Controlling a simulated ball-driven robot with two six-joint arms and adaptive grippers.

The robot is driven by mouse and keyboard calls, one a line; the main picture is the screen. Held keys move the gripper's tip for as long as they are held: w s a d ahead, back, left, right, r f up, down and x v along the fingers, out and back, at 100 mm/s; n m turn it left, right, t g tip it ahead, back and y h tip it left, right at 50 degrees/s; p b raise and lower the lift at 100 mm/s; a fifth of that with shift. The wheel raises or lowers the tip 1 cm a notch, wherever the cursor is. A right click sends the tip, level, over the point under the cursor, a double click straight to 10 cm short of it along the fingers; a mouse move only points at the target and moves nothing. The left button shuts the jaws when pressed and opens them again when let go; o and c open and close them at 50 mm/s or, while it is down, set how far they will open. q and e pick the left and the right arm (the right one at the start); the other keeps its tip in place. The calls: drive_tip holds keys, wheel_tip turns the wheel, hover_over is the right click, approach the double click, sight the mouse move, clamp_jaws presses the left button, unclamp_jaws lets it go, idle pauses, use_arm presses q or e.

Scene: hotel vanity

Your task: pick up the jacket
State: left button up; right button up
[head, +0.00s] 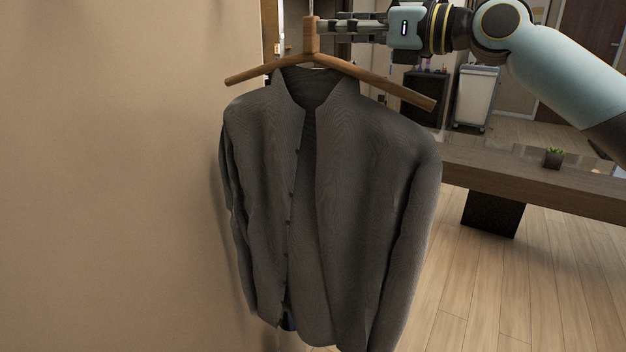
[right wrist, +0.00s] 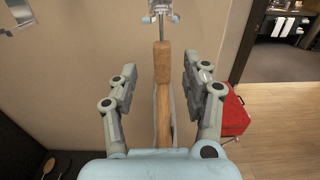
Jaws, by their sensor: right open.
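The grey jacket (head: 365,190) hangs on a wooden hanger (head: 272,69) in front of the beige wall. In the right wrist view the hanger (right wrist: 163,90) runs up the middle, and its top meets a metal hook (right wrist: 160,12). My right gripper (head: 322,28) comes in from the right at the hanger's upright neck. In the right wrist view my right gripper (right wrist: 162,78) is open, with one finger on each side of the hanger and gaps visible on both sides. The jacket is mostly hidden in that view. My left gripper is not in view.
A red case (right wrist: 234,113) sits on the floor at right in the right wrist view. The beige wall (head: 110,180) is close at the left.

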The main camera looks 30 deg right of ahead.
sight(313, 23)
drive_tip(key=shift+r+p+x, duration=0.1)
drive_tip(key=shift+p+x, duration=0.35)
drive_tip(key=shift+x, duration=0.95)
drive_tip(key=shift+r+p+x, duration=0.15)
drive_tip(key=shift+p+x, duration=0.25)
drive_tip(key=shift+x, duration=0.95)
drive_tip(key=shift+d, duration=0.1)
drive_tip(key=shift+c, duration=0.4)
clamp_jaws()
